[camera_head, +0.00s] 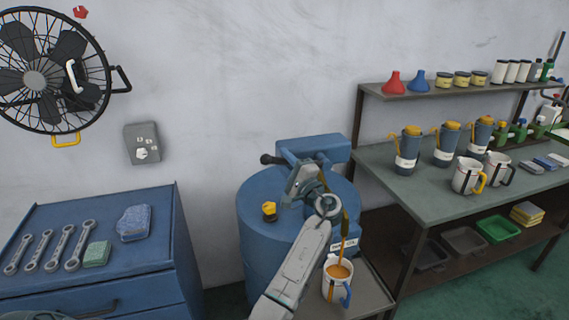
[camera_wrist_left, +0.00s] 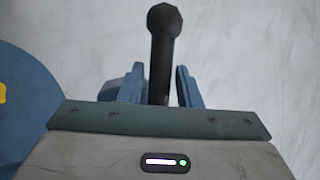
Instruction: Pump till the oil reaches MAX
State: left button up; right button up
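A blue oil drum (camera_head: 258,232) stands against the wall with a blue pump body (camera_head: 325,148) on top. The pump's dark lever with a ball end (camera_head: 267,159) points left. My left gripper (camera_head: 308,167) is up at the pump. In the left wrist view the black lever (camera_wrist_left: 160,60) shows between its two blue fingers (camera_wrist_left: 160,88), with a gap visible on the right side. A white mug (camera_head: 332,291) with a blue handle stands below the amber spout (camera_head: 345,232). Brown oil (camera_head: 338,271) shows inside it. I cannot read a MAX mark. My right gripper is out of view.
A small stand (camera_head: 372,297) carries the mug. On the right, a workbench (camera_head: 425,195) holds jugs and mugs, with a shelf (camera_head: 400,95) above. On the left, a blue cabinet (camera_head: 60,215) has wrenches and sponges on top. A fan (camera_head: 38,80) hangs above.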

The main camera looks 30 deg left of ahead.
pick_arm(q)
jog(key=shift+o, duration=0.7)
jog(key=shift+f, duration=0.1)
jog(key=shift+s+d+f, duration=0.1)
jog(key=shift+d+f, duration=0.05)
jog(key=shift+d, duration=0.15)
jog(key=b+v, duration=0.5)
jog(key=v, duration=0.5)
jog(key=shift+d, duration=0.1)
